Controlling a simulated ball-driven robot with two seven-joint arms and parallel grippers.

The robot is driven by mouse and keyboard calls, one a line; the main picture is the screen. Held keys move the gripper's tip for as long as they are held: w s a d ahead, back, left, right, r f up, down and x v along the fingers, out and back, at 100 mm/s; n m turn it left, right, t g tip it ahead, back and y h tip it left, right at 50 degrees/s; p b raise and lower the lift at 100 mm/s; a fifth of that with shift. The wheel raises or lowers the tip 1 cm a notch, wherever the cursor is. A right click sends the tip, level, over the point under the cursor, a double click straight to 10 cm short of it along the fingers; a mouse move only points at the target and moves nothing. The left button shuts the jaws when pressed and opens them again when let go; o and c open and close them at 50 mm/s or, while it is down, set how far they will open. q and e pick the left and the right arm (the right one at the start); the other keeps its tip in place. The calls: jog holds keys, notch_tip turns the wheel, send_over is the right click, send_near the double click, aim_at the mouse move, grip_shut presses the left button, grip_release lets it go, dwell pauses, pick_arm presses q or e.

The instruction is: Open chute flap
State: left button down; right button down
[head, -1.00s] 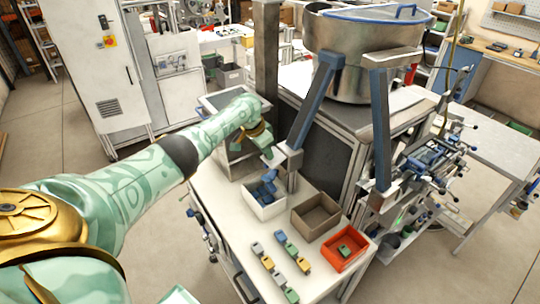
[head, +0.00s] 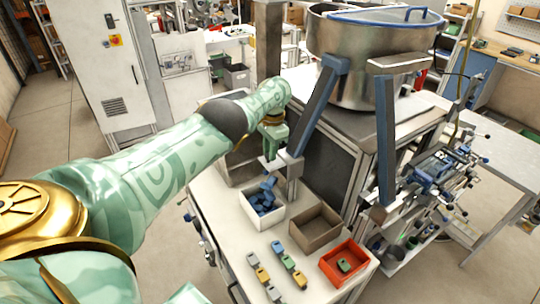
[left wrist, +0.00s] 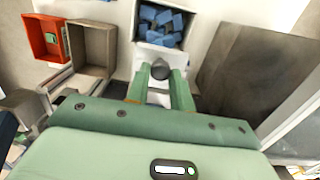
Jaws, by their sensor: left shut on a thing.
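The left chute (head: 322,105) comes down from the metal bowl, with blue sides and a grey lower end. My left gripper (head: 270,158) is at that lower end, beside the light grey flap (head: 281,164). In the left wrist view my gripper (left wrist: 160,75) is shut on a dark round knob (left wrist: 160,70), with a pale plate around it. The flap's exact tilt is hard to tell because my fingers partly cover it. Several blue blocks (head: 263,195) lie in the white bin (head: 262,222) below; they also show in the wrist view (left wrist: 168,22). My right gripper does not show.
A brown bin (head: 312,238) stands empty right of the white bin. A red bin (head: 350,277) holds a green block (head: 344,265). Several coloured blocks stand in rows on the white table (head: 232,225). A second chute (head: 384,135) is to the right.

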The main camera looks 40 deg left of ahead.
pick_arm(q)
jog(key=shift+w+d, duration=0.1)
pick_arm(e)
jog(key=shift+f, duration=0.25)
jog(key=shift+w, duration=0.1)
pick_arm(q)
jog(key=c, duration=1.2)
grip_release()
jog(key=shift+c, duration=0.2)
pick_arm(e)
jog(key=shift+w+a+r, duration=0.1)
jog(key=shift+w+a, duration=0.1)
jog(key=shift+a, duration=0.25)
pick_arm(q)
jog(key=shift+r, duration=0.35)
notch_tip(320, 180, up, 16)
jog(key=w+p, duration=0.1)
jog(key=p, duration=0.6)
jog(key=shift+w+d+f, duration=0.2)
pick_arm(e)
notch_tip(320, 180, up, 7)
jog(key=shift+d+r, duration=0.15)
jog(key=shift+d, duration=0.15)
